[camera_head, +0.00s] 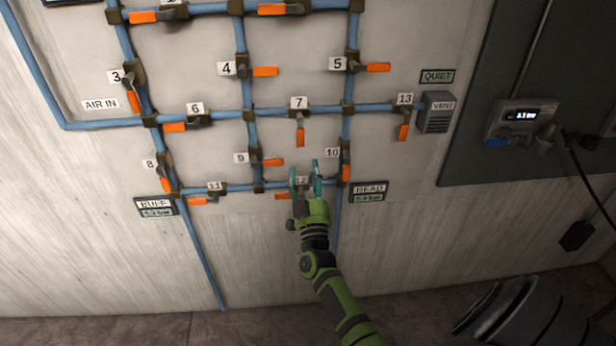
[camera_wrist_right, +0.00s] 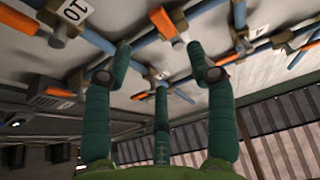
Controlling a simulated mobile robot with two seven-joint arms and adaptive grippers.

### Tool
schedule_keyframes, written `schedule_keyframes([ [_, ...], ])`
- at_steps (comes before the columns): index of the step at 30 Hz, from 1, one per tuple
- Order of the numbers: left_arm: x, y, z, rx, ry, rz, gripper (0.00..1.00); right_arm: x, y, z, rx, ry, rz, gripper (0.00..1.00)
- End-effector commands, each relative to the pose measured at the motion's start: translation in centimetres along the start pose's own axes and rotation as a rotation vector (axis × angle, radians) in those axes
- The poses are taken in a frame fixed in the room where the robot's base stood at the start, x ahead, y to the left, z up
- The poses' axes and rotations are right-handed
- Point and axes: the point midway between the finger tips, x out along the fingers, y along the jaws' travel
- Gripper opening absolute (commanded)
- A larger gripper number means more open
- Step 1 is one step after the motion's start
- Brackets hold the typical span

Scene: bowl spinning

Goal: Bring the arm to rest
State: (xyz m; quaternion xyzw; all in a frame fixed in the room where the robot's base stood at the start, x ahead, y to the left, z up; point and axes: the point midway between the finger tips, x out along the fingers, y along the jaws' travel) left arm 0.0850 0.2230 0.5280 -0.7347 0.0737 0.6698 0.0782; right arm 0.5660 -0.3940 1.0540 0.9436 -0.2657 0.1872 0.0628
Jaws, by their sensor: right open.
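My right gripper (camera_head: 305,180) is green with teal fingers and reaches up to the lower part of a wall pipe panel. Its fingers are apart in front of the label of valve 12, whose orange handle (camera_head: 284,196) shows just left of them. In the right wrist view the gripper (camera_wrist_right: 158,58) has spread fingers with nothing held between them. Whether a finger touches the pipes or a handle, I cannot tell. My left gripper is not in view.
Blue pipes (camera_head: 240,50) form a grid with several numbered orange-handled valves. The valve 10 handle (camera_head: 346,173) is close to the right of my gripper. A BEAD sign (camera_head: 369,190) and BUFF sign (camera_head: 155,205) flank it. The wall below is mostly bare.

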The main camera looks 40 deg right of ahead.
Motion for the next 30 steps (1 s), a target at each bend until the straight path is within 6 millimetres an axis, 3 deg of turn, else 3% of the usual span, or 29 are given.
schedule_keyframes([
  [17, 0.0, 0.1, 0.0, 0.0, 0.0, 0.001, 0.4, -0.3, 0.0, 0.0, 0.001, 0.0, 0.0, 0.57],
  [20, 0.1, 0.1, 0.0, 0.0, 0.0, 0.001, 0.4, -0.7, -0.3, 0.7, -0.001, -0.017, -0.014, 0.57],
  [23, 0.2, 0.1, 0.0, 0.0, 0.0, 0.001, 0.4, -2.4, -1.6, 3.5, -0.011, -0.085, -0.071, 0.57],
  [25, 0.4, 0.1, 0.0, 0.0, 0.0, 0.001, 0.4, -4.5, -3.0, 6.6, -0.021, -0.167, -0.136, 0.57],
  [30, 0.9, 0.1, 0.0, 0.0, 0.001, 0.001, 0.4, -13.0, -6.0, 15.8, -0.055, -0.435, -0.321, 0.57],
])
